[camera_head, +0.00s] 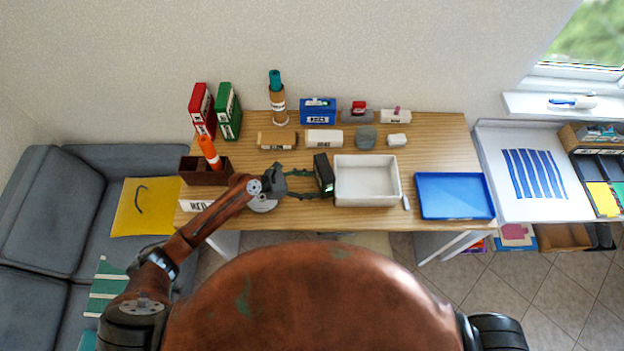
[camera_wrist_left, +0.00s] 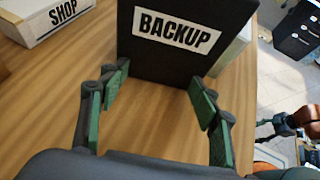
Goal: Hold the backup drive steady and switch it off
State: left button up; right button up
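The backup drive (camera_head: 323,174) is a black upright box on the wooden table, against the left side of the white tray. A small green patch shows on its front edge. In the left wrist view its BACKUP label (camera_wrist_left: 179,32) faces my left gripper. My left gripper (camera_head: 314,184) is open, its green-padded fingers spread just left of the drive. In the left wrist view the open gripper (camera_wrist_left: 160,86) has nothing between its fingers; whether a fingertip touches the drive is unclear. What seems to be my right gripper (camera_wrist_left: 270,128) is small at the right edge; its fingers are unclear.
The white tray (camera_head: 368,204) stands right of the drive, with a blue tray (camera_head: 454,217) beyond. Several boxes and a grey lump (camera_head: 366,137) line the back. Bare wood lies around the gripper.

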pick_arm(q)
grip_shut()
dwell(0.5)
jog(key=c, duration=1.4)
grip_release()
jog(key=o, duration=1.5)
